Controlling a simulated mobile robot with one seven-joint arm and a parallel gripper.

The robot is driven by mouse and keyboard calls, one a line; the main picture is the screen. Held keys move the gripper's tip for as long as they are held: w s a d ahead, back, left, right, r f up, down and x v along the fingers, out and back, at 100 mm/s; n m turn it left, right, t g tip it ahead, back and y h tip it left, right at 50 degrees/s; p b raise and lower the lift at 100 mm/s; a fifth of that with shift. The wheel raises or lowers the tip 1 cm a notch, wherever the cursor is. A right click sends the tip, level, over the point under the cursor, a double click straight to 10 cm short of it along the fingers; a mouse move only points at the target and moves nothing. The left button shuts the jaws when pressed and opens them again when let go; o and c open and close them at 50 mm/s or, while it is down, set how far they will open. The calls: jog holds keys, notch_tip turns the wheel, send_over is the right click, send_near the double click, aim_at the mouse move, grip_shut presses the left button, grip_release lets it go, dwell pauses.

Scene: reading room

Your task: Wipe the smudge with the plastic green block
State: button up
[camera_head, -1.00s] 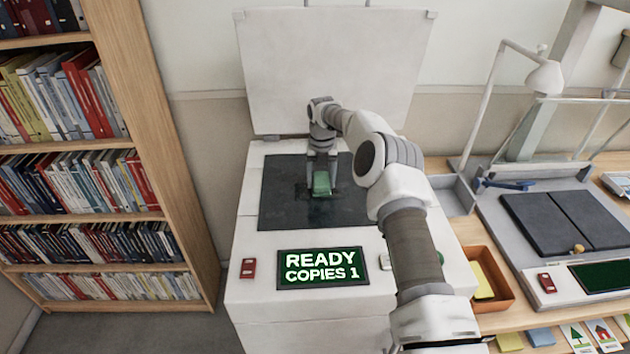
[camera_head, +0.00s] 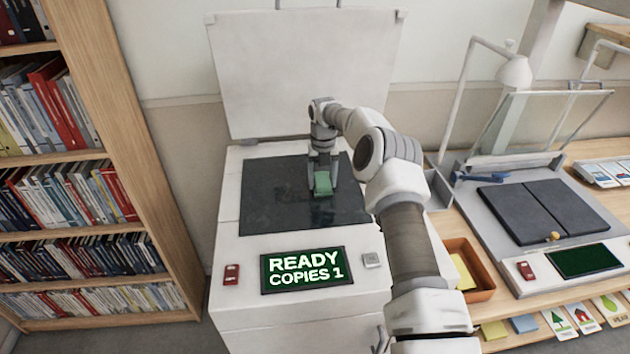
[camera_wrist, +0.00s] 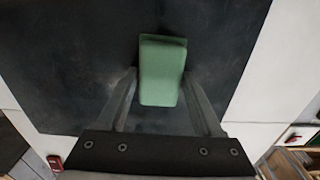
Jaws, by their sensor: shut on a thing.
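The green block (camera_head: 323,184) is between the fingers of my gripper (camera_head: 322,180), which is shut on it. Block and gripper are over the dark glass (camera_head: 270,190) of the copier, right of its middle in the head view. In the wrist view the green block (camera_wrist: 162,72) sticks out ahead of the fingers (camera_wrist: 160,95), above or against the dark glass (camera_wrist: 60,60); I cannot tell if it touches. Faint pale marks show on the glass left of the gripper in the head view, but I cannot make out a clear smudge edge.
The copier's white lid (camera_head: 305,75) stands open behind the glass. A display (camera_head: 303,270) reading "READY COPIES 1" and a red switch (camera_head: 231,274) are in front. A bookshelf (camera_head: 160,150) stands left. An orange tray (camera_head: 470,270) and a second machine (camera_head: 600,250) are right.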

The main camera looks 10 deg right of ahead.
aim_at(290, 195)
jog(key=shift+d+f, duration=0.1)
jog(key=shift+d, duration=2.2)
jog(key=shift+s, duration=0.85)
jog(key=shift+a, duration=7.35)
jog(key=shift+r, duration=0.2)
jog(key=shift+r+p, duration=1.75)
jog(key=shift+r, duration=1.2)
notch_tip(290, 195, up, 3)
jog(key=shift+p, duration=1.1)
